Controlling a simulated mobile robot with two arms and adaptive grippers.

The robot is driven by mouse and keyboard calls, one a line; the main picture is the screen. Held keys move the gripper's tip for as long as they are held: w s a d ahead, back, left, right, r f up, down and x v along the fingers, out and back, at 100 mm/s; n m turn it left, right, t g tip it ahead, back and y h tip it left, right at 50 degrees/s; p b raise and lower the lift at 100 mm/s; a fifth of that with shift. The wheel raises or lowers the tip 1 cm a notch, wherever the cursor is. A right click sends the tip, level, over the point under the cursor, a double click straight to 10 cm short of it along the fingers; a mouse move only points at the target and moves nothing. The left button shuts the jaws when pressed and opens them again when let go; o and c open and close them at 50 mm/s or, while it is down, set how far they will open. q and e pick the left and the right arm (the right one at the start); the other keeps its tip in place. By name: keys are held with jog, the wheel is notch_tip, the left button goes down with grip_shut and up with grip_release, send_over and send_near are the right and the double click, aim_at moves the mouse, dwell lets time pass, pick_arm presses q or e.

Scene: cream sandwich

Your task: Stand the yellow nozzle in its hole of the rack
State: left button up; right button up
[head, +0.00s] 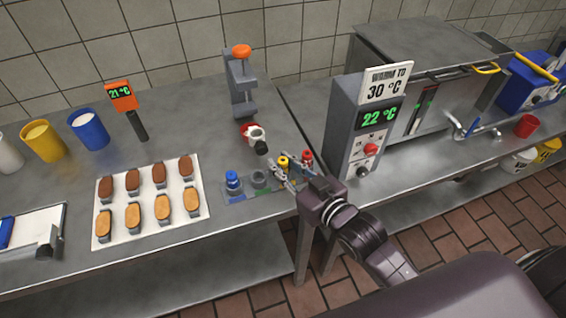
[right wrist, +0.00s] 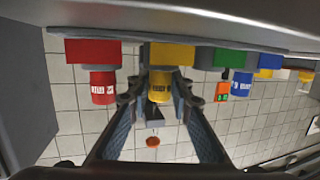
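The rack (head: 241,196) lies on the metal counter with coloured patches along its front. The yellow nozzle (head: 283,162) is upright at the rack's yellow patch, between the blue nozzle (head: 233,181) and the red nozzle (head: 307,158). In the right wrist view, which is upside down, the yellow nozzle (right wrist: 160,89) appears seated at the yellow patch (right wrist: 172,55). My right gripper (head: 287,172) is at the rack; its fingers stand on either side of the yellow nozzle with gaps visible. The nozzle's foot is partly hidden. My left gripper is out of view.
A grey socket (head: 258,177) without a nozzle is left of the yellow one. A clamp stand (head: 241,80) and a white-and-red item (head: 254,134) stand behind. A sheet of biscuits (head: 205,212) lies left; the temperature box (head: 345,130) is close on the right.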

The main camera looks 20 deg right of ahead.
jog(key=shift+o, duration=1.4)
jog(key=shift+r, duration=0.15)
jog(key=b+v, duration=0.1)
jog(key=v, duration=1.1)
jog(key=shift+r, duration=0.1)
